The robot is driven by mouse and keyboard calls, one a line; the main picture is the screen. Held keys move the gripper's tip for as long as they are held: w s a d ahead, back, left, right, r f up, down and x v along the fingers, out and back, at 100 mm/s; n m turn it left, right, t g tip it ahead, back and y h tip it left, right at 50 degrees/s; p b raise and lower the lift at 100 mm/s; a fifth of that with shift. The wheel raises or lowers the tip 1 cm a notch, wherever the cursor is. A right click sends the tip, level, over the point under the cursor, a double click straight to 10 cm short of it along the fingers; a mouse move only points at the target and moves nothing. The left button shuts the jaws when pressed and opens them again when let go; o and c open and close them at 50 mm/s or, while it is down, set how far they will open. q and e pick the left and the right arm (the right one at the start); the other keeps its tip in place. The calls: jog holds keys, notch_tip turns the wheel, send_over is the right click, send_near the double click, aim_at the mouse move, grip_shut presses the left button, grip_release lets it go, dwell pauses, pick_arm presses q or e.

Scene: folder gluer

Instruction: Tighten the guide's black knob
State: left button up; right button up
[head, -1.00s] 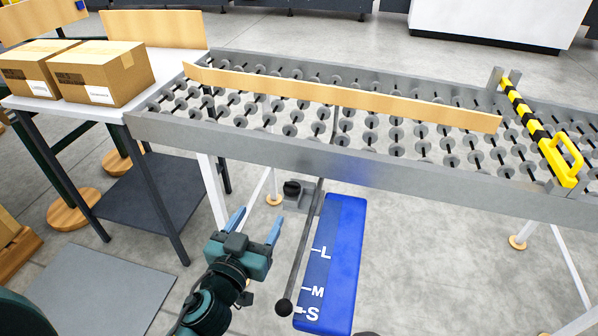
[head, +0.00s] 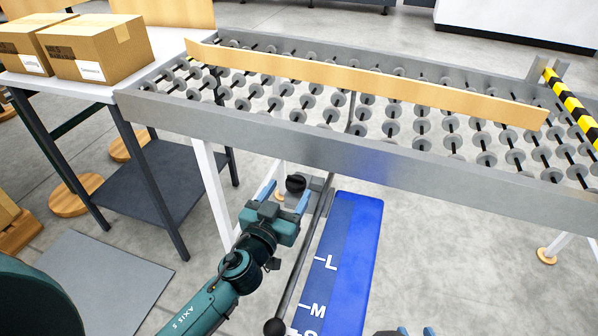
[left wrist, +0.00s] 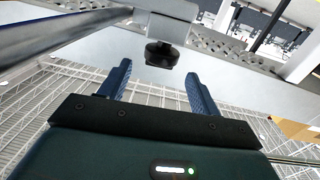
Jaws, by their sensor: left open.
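The black knob (head: 295,183) sits on a grey bracket (head: 318,183) under the conveyor's front rail, at the upper end of a slanted grey rod (head: 305,255). My left gripper (head: 286,192) is open and just below the knob, with its blue fingers pointing up at it. In the left wrist view the black knob (left wrist: 161,54) lies just beyond and between the spread fingertips (left wrist: 158,72); no contact shows. My right gripper (head: 415,331) shows only as blue tips at the bottom edge; its opening is unclear.
A blue plate (head: 345,255) marked with L and M hangs right of the rod, which ends in a black ball (head: 273,326). A wheeled conveyor (head: 330,158) with a long wooden guide board (head: 370,85) is above. Boxes (head: 95,48) stand on a table at left.

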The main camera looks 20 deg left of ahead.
aim_at(295, 181)
pick_arm(q)
jog(key=w, duration=0.6)
jog(key=shift+d, duration=0.3)
jog(key=shift+w+d, duration=0.1)
jog(key=shift+w, duration=0.4)
pick_arm(e)
jog(key=shift+w+a+f, duration=0.1)
jog(key=shift+a+f, duration=0.05)
jog(key=shift+f, duration=0.1)
pick_arm(q)
jog(key=shift+c, duration=0.5)
jog(key=c, duration=0.9)
jog(key=shift+o, duration=0.2)
pick_arm(e)
jog(key=shift+r, duration=0.2)
